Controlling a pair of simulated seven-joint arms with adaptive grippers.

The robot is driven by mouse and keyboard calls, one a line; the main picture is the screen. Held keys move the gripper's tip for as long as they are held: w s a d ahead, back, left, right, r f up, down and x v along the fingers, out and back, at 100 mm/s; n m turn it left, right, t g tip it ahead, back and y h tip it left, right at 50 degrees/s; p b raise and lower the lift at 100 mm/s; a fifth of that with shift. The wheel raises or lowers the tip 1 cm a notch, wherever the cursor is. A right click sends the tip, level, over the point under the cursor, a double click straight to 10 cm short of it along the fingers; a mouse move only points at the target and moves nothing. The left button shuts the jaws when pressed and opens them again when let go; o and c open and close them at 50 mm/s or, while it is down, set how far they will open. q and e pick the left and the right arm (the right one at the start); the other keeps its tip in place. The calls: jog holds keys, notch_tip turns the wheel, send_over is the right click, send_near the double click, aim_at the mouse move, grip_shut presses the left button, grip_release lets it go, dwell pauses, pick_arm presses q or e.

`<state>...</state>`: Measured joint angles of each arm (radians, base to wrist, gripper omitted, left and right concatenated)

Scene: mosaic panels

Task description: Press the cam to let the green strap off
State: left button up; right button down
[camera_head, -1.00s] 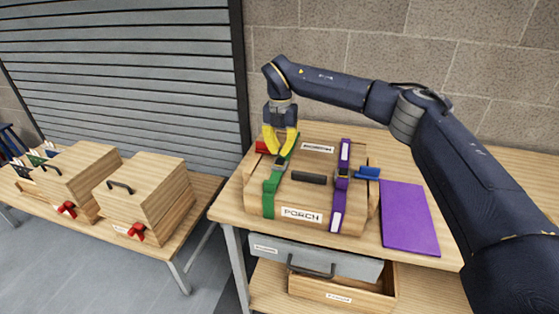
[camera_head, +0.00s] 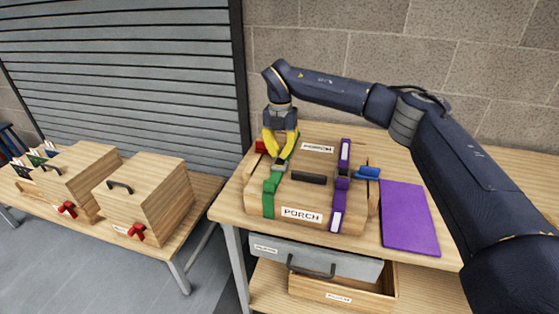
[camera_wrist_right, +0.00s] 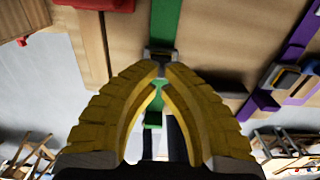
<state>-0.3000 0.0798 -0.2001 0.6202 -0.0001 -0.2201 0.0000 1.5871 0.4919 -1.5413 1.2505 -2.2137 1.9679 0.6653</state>
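The green strap (camera_head: 269,197) runs over the left part of a wooden case labelled PORCH (camera_head: 315,195). Its metal cam buckle (camera_head: 280,167) is on the case top; the buckle also shows in the right wrist view (camera_wrist_right: 160,54). My right gripper (camera_head: 279,161) has yellow fingers pointing down at this buckle. In the right wrist view its fingertips (camera_wrist_right: 161,69) come together right at the buckle's edge. They look shut, and I cannot tell whether they press on the cam. The fingers hide part of the strap behind them. My left gripper is not in view.
A purple strap (camera_head: 338,205) with its own buckle crosses the case's right part, beside a dark handle (camera_head: 309,178). A blue part (camera_head: 367,172) sticks out at right. A purple panel (camera_head: 409,216) lies on the table. Wooden boxes (camera_head: 147,195) stand on the left bench.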

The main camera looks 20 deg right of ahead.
aim_at(280, 161)
jog(key=shift+f, duration=1.6)
dwell(0.6)
jog(key=shift+r, duration=4.05)
